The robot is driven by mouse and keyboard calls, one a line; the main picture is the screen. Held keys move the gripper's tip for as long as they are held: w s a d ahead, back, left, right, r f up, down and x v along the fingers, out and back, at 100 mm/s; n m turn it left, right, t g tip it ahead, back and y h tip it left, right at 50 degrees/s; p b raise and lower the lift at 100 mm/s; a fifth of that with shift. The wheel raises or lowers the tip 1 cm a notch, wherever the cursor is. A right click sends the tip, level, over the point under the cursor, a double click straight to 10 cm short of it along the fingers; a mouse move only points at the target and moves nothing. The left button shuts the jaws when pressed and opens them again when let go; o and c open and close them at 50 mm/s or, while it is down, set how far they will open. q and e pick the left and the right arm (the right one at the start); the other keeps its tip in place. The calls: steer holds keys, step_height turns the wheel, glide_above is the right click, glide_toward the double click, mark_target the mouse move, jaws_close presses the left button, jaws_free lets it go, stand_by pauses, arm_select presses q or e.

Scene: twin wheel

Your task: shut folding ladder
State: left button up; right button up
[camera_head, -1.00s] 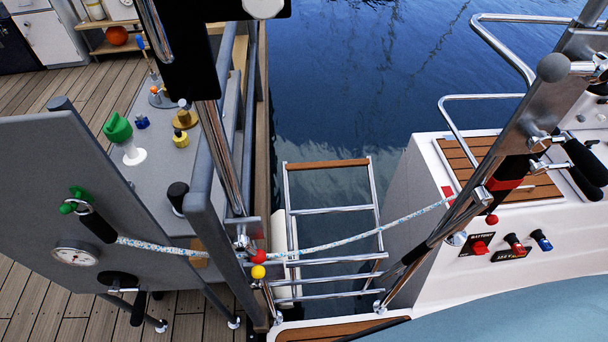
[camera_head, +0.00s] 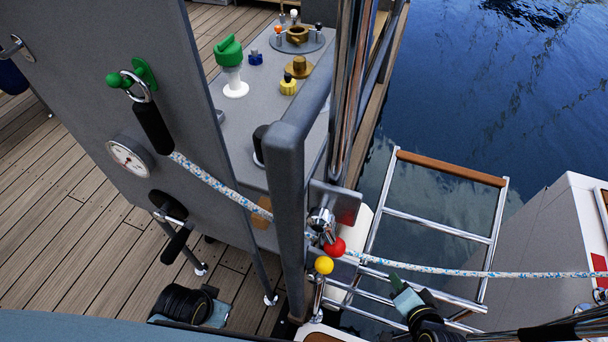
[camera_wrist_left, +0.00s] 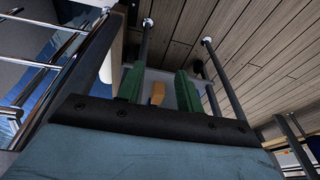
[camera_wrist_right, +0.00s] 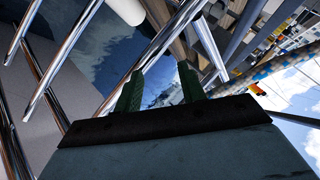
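The folding ladder (camera_head: 435,228) has chrome rails and rungs and one wooden rung at its far end. In the head view it is folded out over the water beyond the deck edge. My right gripper (camera_head: 402,292) is beside the ladder's near rungs, apart from or touching them I cannot tell. In the right wrist view my right gripper (camera_wrist_right: 160,88) has its green fingers apart with nothing between them; chrome bars pass beyond. My left gripper (camera_wrist_left: 158,88) is open and empty, over the deck side; chrome rungs (camera_wrist_left: 35,65) show at its left. Its fingers are hidden in the head view.
A blue-white rope (camera_head: 470,272) crosses above the ladder's near part. Red (camera_head: 335,247) and yellow (camera_head: 324,265) balls sit by the ladder's near left. A grey console (camera_head: 110,80) with a gauge (camera_head: 130,156) stands left. A white hull (camera_head: 545,240) is at right.

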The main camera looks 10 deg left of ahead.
mark_target(439, 230)
steer(key=w+r+m+t+b, duration=0.1)
steer(key=w+d+r+m+t+b, duration=0.1)
steer(key=m, duration=0.1)
steer(key=w+d+r+m+t+h+b, duration=0.1)
steer(key=m, duration=0.1)
steer(key=shift+w+d+r+t, duration=0.1)
steer(key=shift+w+d+t, duration=0.05)
steer(key=shift+w+t, duration=0.2)
steer(key=d+m+t+h, duration=0.3)
steer(key=d+m+h, duration=0.2)
steer(key=m, duration=0.3)
steer(key=shift+g, duration=0.25)
steer(key=shift+r+b+x, duration=0.2)
steer(key=shift+b+x, duration=1.7)
steer(key=shift+x, duration=4.6)
arm_select(q)
step_height(439, 230, up, 9)
steer(key=d+t, duration=0.1)
steer(key=shift+d, duration=0.3)
arm_select(e)
steer(key=shift+a, duration=0.15)
arm_select(q)
steer(key=shift+f, duration=0.1)
arm_select(e)
jaws_close()
